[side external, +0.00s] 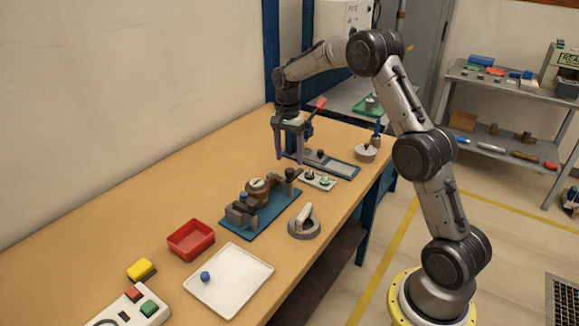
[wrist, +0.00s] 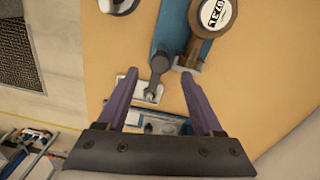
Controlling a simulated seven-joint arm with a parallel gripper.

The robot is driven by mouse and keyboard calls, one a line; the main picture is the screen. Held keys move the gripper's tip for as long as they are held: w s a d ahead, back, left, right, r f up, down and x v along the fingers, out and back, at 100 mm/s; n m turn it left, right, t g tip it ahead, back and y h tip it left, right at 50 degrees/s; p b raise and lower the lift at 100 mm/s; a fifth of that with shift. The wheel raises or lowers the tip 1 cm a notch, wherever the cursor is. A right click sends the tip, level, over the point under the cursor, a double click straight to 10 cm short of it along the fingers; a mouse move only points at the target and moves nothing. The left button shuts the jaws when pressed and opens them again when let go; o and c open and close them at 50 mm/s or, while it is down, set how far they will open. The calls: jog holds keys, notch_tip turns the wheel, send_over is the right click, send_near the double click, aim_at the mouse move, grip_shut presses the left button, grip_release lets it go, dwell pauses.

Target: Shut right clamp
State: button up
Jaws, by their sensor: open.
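A blue base plate (side external: 262,217) on the bench holds a round brass-coloured meter (side external: 257,188) with a white label, also in the wrist view (wrist: 212,14). The right clamp (side external: 291,174) is a dark post with a rounded top at the plate's right end; the wrist view shows it (wrist: 160,64) beside the meter's pipe end. Whether it is closed is hard to tell. My gripper (side external: 290,156) points down, open and empty, above and behind that end. In the wrist view its fingertips (wrist: 158,78) lie on either side of the clamp's image; no contact shows.
A small pale plate of fittings (side external: 318,180) and a blue slotted fixture (side external: 342,168) lie close by. A grey round piece (side external: 304,222), red bin (side external: 191,240) and white tray (side external: 229,282) stand nearer the camera.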

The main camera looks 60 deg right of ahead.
aim_at(290, 170)
jog(key=shift+f, duration=2.15)
grip_shut()
